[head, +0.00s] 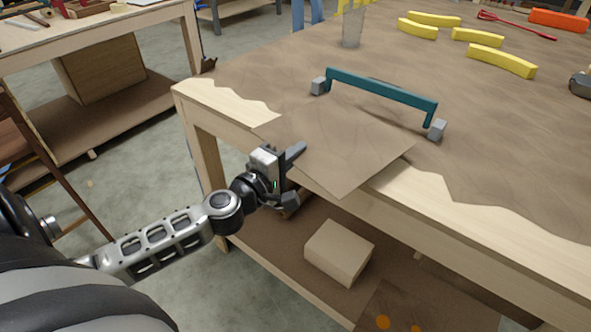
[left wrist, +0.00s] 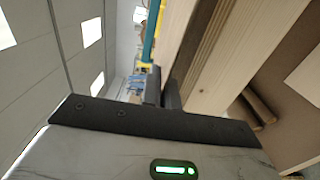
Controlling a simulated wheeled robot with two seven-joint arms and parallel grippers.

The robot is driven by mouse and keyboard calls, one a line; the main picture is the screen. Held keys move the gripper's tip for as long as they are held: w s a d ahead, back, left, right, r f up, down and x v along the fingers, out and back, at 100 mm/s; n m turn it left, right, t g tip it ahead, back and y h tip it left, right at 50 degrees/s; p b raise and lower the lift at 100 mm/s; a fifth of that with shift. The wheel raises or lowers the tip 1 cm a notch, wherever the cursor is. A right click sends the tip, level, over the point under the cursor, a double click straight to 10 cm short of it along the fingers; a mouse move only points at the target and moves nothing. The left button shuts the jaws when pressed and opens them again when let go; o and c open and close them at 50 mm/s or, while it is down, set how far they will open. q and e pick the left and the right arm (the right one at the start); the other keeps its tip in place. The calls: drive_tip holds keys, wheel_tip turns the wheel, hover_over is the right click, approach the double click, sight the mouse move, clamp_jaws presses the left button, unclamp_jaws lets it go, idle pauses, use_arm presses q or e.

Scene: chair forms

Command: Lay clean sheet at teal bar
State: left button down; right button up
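A plain brown square sheet (head: 345,150) lies level at the table's near edge, with its near corner sticking out past the edge. The teal bar (head: 385,92), a handle-like bar with grey blocks at both ends, stands on the table just behind the sheet. My left gripper (head: 296,160) is at the sheet's left edge, with its fingers close together and appearing shut on it. In the left wrist view the two dark fingers (left wrist: 163,90) are nearly together; the sheet is hard to make out there. The teal bar shows as a strip (left wrist: 152,30). My right gripper is not in view.
The wooden table (head: 450,195) has a brown wavy-edged covering. Several yellow curved pieces (head: 502,61), a clear cup (head: 353,25), a red tool (head: 515,24) and an orange block (head: 558,19) lie farther back. Below are a box (head: 338,252) and a dark orange-spotted sheet (head: 400,306).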

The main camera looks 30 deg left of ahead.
use_arm(q)
drive_tip(key=shift+w+a+f+b, duration=0.15)
drive_tip(key=shift+f+b, duration=0.45)
drive_tip(key=shift+f, duration=0.45)
drive_tip(key=shift+w+a+f+b, duration=0.1)
drive_tip(key=shift+f+b, duration=0.5)
drive_tip(key=shift+f, duration=0.4)
drive_tip(key=c, duration=1.7)
unclamp_jaws()
